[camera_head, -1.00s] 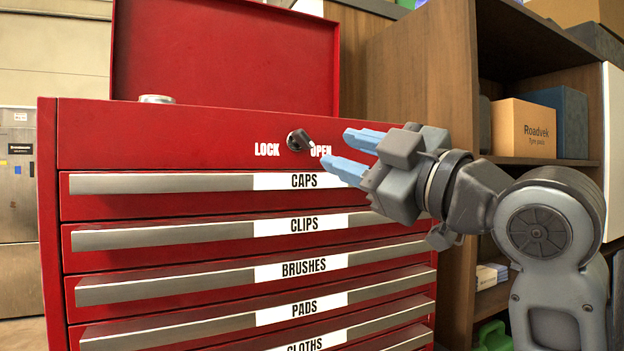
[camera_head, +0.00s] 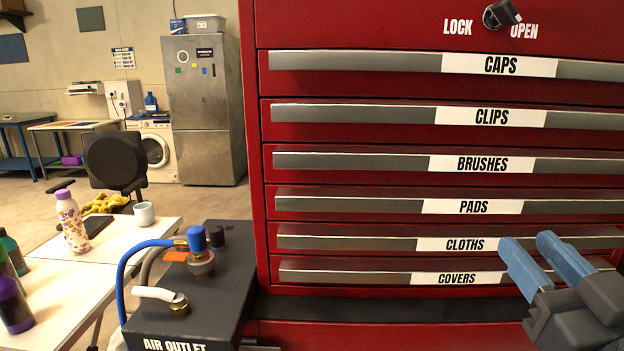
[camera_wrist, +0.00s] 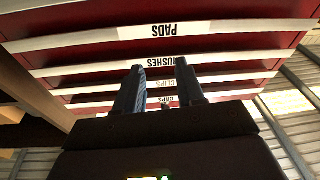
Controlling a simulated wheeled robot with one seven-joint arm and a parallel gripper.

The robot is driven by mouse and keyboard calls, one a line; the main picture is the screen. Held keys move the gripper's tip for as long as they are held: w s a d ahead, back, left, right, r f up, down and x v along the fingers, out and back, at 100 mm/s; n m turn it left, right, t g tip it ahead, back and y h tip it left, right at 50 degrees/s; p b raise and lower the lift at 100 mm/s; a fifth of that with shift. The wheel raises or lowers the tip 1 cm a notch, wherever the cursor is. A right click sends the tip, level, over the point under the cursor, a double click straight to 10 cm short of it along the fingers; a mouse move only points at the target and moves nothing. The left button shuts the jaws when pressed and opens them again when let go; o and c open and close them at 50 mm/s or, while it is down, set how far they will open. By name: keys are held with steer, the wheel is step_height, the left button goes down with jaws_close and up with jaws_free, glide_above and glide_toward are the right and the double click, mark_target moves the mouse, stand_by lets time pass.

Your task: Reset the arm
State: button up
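My gripper (camera_head: 545,262) is at the lower right of the head view, its two blue fingers pointing up and left in front of the lower drawers near the CLOTHS label. The fingers are apart with nothing between them. The wrist view also shows my gripper (camera_wrist: 163,92) open and empty, with the drawer fronts beyond, labels upside down. The rest of my arm is out of the head view.
The red tool cabinet (camera_head: 253,150) fills the right, its labelled drawers shut. A key (camera_head: 502,14) sits in its lock. A dark air outlet box (camera_head: 185,310) with a blue hose stands left of it. A white table (camera_head: 120,245) with bottles is farther left.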

steer(key=s+a+f+m+g+h, duration=0.1)
steer(key=s+a+f+g, duration=0.1)
steer(key=s+f, duration=0.85)
steer(key=s+a+f+m+g, duration=0.1)
steer(key=s+f+m+g, duration=0.1)
steer(key=s+f, duration=0.85)
steer(key=s+n+g, duration=0.1)
steer(key=s, duration=1.1)
steer(key=shift+r+y, duration=0.2)
steer(key=shift+y, duration=0.1)
steer(key=shift+o, duration=0.2)
steer(key=shift+d, duration=0.1)
